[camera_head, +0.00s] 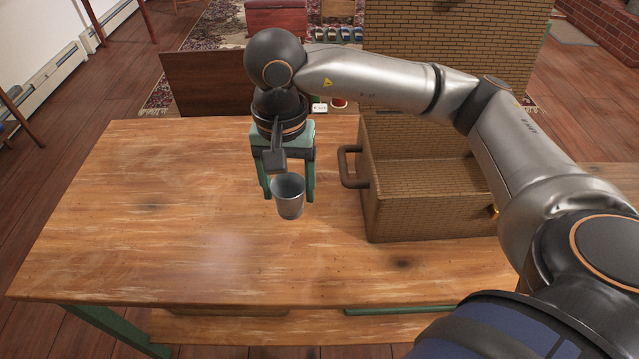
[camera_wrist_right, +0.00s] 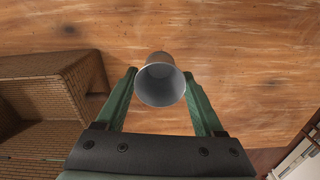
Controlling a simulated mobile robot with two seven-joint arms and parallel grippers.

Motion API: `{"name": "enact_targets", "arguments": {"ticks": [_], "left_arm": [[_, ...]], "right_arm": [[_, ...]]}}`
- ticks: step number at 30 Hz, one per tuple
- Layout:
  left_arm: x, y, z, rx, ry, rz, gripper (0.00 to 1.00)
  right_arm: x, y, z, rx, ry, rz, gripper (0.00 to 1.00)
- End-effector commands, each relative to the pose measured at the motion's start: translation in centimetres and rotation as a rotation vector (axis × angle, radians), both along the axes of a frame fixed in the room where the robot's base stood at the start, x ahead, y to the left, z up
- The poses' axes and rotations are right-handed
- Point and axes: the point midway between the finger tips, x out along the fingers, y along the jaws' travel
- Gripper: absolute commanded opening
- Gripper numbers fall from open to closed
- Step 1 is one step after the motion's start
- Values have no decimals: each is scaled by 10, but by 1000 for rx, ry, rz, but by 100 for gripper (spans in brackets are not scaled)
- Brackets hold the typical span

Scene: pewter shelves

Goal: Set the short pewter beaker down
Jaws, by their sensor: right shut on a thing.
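The short pewter beaker (camera_head: 289,197) is a small grey metal cup, mouth up, over the wooden table (camera_head: 150,220). My right gripper (camera_head: 290,192) points down with its green fingers on either side of the beaker and is shut on it. In the right wrist view the beaker (camera_wrist_right: 160,82) sits between the two fingertips (camera_wrist_right: 160,88), and its open mouth looks empty. I cannot tell whether its base touches the table or hangs just above it. My left gripper is not in view.
A brick-patterned box (camera_head: 430,205) with a dark handle (camera_head: 349,167) stands on the table right of the gripper; it also shows in the wrist view (camera_wrist_right: 45,100). The table's left and front areas are clear. A lower shelf (camera_head: 300,327) shows beneath the front edge.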

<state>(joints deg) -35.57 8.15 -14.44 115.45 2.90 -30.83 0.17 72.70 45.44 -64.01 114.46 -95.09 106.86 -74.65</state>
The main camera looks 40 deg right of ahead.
Motion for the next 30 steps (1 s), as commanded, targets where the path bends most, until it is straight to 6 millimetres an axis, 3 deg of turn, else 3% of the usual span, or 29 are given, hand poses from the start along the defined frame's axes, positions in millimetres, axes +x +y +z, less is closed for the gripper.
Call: {"name": "enact_targets", "arguments": {"ticks": [18, 24, 30], "left_arm": [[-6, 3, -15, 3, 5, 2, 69], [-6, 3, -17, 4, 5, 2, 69], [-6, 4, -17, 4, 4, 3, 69]], "right_arm": [[-42, 7, 3, -9, 3, -1203, 6], [-48, 7, 4, -11, 0, -1416, 6], [-49, 8, 4, -12, 0, -1474, 6]]}}
